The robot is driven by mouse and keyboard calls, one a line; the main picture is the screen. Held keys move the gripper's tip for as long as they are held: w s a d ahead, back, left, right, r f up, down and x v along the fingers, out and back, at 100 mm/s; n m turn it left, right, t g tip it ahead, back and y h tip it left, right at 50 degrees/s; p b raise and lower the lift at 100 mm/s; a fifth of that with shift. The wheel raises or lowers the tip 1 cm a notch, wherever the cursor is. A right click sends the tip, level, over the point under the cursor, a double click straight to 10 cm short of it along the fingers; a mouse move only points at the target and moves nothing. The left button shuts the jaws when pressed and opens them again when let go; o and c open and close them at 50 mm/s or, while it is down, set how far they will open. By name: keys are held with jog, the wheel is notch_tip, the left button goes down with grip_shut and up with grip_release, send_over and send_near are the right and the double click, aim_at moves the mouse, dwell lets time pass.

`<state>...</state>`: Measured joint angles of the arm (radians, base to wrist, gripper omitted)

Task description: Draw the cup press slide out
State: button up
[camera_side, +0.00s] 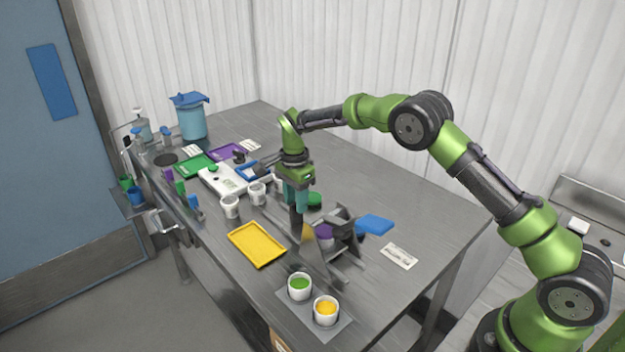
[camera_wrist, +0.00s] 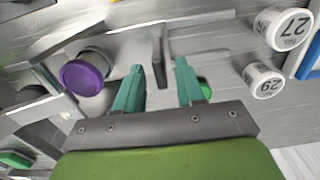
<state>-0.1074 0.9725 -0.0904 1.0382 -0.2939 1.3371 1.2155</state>
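The cup press (camera_side: 338,238) is a grey metal frame on the table with a purple round piece (camera_side: 324,231) in it. The purple piece also shows left of my fingers in the wrist view (camera_wrist: 82,78). A narrow grey upright tab (camera_wrist: 159,45), perhaps the slide's handle, stands beyond and between my fingertips in the wrist view. My gripper (camera_side: 297,208) points down close to the left, far side of the press. Its teal fingers are apart in the wrist view (camera_wrist: 159,68), with nothing visibly clamped. I cannot tell whether they touch the tab.
A yellow tray (camera_side: 257,245) lies left of the press. Two cups, with green (camera_side: 299,284) and yellow (camera_side: 326,308) contents, stand in front. White cups (camera_side: 230,206) and a white scale (camera_side: 222,181) are behind. A blue piece (camera_side: 376,224) and a card (camera_side: 399,256) lie right.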

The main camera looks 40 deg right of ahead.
aim_at(294, 208)
notch_tip(294, 208, up, 13)
dwell(0.3)
jog(key=shift+o, duration=0.3)
jog(key=shift+o, duration=1.2)
jog(key=shift+d+r, duration=0.25)
jog(key=shift+r, duration=0.1)
jog(key=shift+o, duration=1.3)
jog(key=shift+s+d+r+n, duration=0.15)
jog(key=shift+s+d+r, duration=0.15)
jog(key=shift+s+r, duration=0.2)
jog(key=shift+s+d+r+n, duration=0.15)
jog(key=shift+s+d+r, duration=0.15)
jog(key=shift+s+r, duration=0.2)
jog(key=s+a+f+n+t, duration=0.2)
jog(key=s+f+n+t, duration=0.2)
jog(key=n, duration=1.3)
jog(key=shift+t, duration=0.3)
jog(key=x, duration=1.7)
jog(key=shift+d, duration=0.15)
